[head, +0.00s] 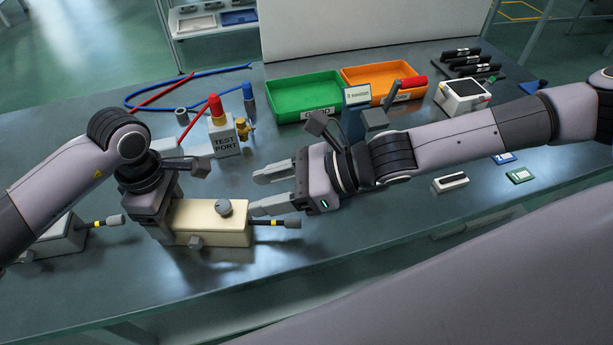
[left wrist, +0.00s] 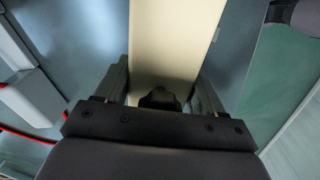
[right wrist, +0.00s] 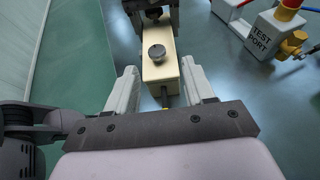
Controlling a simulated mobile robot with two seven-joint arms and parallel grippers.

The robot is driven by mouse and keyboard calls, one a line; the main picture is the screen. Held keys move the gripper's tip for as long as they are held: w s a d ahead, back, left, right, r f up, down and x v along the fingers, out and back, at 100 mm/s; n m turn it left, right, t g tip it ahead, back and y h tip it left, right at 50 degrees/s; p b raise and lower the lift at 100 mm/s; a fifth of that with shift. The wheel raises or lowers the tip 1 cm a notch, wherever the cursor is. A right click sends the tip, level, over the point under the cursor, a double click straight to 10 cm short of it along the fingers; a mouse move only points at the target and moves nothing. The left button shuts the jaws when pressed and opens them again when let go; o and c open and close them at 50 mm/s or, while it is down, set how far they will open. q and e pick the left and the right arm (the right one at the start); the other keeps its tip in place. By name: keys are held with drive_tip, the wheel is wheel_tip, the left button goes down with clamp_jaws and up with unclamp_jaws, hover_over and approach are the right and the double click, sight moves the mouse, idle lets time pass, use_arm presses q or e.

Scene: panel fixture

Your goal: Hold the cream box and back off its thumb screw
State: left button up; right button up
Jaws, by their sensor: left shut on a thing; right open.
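The cream box (head: 212,220) lies on the table at the lower left of the head view, with a grey round thumb screw (head: 225,207) on its top. A shaft with a yellow band and dark tip (head: 291,221) sticks out of its right end. My left gripper (left wrist: 163,92) is shut on the box's left end. My right gripper (head: 262,193) is open, its fingertips just right of the box. In the right wrist view the thumb screw (right wrist: 157,53) lies ahead of and between the open fingers (right wrist: 162,90), which are apart from it.
The test port (head: 226,141) with a red cap stands behind the box. Green (head: 303,98) and orange (head: 386,84) bins are at the back. Another box with a shaft (head: 58,240) is at left, partly behind my left arm. Table front right of the box is clear.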

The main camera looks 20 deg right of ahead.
drive_tip(key=v, duration=0.6)
idle(0.3)
drive_tip(key=shift+s+d+r, duration=0.1)
use_arm(q)
drive_tip(key=o, duration=1.5)
drive_tip(key=shift+r, duration=0.15)
wheel_tip(320, 180, up, 12)
drive_tip(key=shift+f, duration=0.2)
drive_tip(key=a+r, duration=0.1)
drive_tip(key=w+a+r, duration=0.1)
drive_tip(key=a, duration=0.1)
drive_tip(key=a+r+p, duration=0.1)
drive_tip(key=shift+w+a, duration=0.3)
drive_tip(key=shift+w, duration=0.1)
use_arm(e)
drive_tip(key=shift+r, duration=0.4)
